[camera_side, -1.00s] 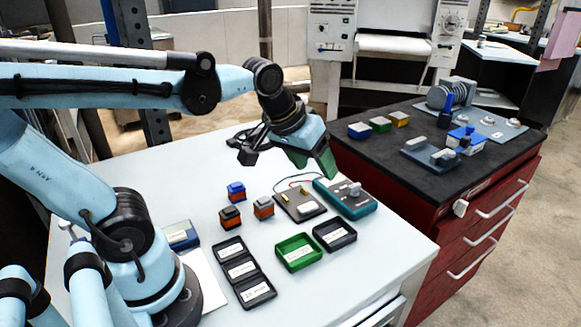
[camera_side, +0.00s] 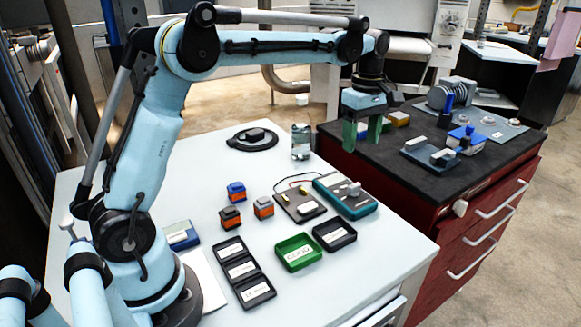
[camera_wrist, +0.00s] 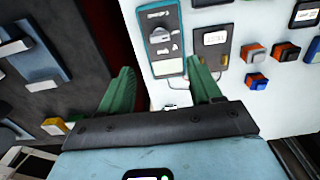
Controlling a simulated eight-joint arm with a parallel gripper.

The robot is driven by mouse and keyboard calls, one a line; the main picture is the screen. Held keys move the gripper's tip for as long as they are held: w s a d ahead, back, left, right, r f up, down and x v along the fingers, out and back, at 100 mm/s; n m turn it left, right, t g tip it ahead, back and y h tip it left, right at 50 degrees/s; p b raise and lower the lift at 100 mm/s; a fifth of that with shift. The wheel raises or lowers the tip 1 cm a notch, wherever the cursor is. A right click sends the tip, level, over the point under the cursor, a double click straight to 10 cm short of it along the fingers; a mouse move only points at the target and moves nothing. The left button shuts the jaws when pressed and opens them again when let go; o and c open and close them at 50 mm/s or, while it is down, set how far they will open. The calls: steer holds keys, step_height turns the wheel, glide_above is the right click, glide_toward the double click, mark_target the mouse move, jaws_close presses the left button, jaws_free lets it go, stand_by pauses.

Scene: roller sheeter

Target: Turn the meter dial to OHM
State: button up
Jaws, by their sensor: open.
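The teal meter (camera_side: 350,204) lies on the white table near its right edge, with a pale grey dial knob (camera_side: 353,188) on its face. In the wrist view the meter (camera_wrist: 155,52) is at top centre, and its knob (camera_wrist: 176,38) shows beside printed marks too small to read. My gripper (camera_side: 363,138) points down with green fingers, behind the meter and near the black bench top. It also shows in the wrist view (camera_wrist: 159,68), its fingers spread and empty, apart from the meter. Which mark the dial points at cannot be told.
A dark tester board (camera_side: 300,203) with leads lies left of the meter. Several small blocks, a green tray (camera_side: 280,255) and black trays are in front. A glass jar (camera_side: 300,142) stands behind. The red cabinet's black top (camera_side: 430,185) carries other fixtures on the right.

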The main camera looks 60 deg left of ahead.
mark_target(355, 185)
step_height(355, 185, down, 12)
steer(key=shift+f, duration=0.1)
stand_by(0.5)
steer(key=shift+c, duration=0.2)
steer(key=c, duration=1)
